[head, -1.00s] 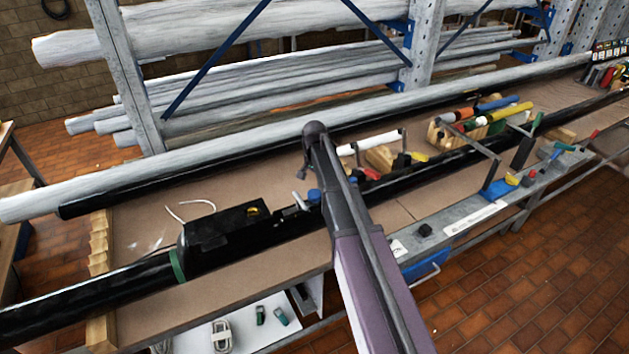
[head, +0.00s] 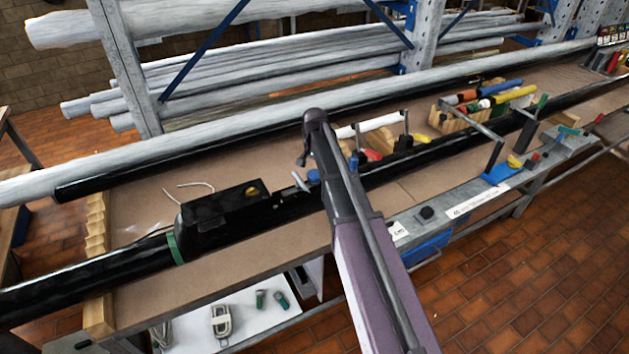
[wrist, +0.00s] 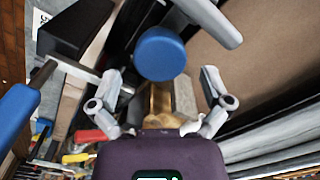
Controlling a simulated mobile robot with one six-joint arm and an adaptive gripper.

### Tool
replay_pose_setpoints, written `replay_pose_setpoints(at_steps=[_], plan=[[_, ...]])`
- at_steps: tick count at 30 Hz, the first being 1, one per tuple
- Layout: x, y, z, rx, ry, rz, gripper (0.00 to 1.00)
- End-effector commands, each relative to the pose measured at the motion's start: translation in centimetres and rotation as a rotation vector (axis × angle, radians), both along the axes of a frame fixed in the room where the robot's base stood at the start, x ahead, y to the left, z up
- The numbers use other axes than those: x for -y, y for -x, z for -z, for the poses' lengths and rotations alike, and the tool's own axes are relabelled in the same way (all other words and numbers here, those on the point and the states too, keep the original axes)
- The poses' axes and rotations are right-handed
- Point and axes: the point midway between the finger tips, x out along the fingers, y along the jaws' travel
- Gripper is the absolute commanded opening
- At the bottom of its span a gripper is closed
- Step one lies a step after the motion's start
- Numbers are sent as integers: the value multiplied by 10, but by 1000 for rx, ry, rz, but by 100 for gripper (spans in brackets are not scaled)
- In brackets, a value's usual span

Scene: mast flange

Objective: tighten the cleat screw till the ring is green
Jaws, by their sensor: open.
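A round blue knob (wrist: 160,53) shows in the wrist view, just beyond and between my fingertips. It looks like the same blue piece on the black mast in the head view (head: 314,176), beside my arm. My gripper (wrist: 162,88) is open, its two fingers spread either side of the knob's line, with nothing held. In the head view my gripper is hidden behind my arm. A grey rod (wrist: 208,18) passes close to the knob's upper right. I cannot make out the screw's ring or its colour. A green band (head: 175,248) circles the mast by a black housing (head: 225,218).
A blue handle (wrist: 14,112) and a red handle (wrist: 96,135) lie left of my gripper in the wrist view. A wooden rack (head: 462,117) of coloured tools stands farther along the bench. Long grey tubes (head: 300,104) lie behind. Bare bench (head: 130,221) is free at left.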

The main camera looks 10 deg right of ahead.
Motion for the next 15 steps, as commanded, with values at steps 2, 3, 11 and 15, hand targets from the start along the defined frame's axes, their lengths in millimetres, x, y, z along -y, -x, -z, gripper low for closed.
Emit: replay_pose_setpoints(at_steps=[2, 3, 11, 15], plan=[[0, 0, 10, 0, 0, 0, 99], [0, 0, 12, 0, 0, 0, 99], [0, 0, 29, 0, 0, 0, 99], [0, 0, 38, 0, 0, 0, 99]])
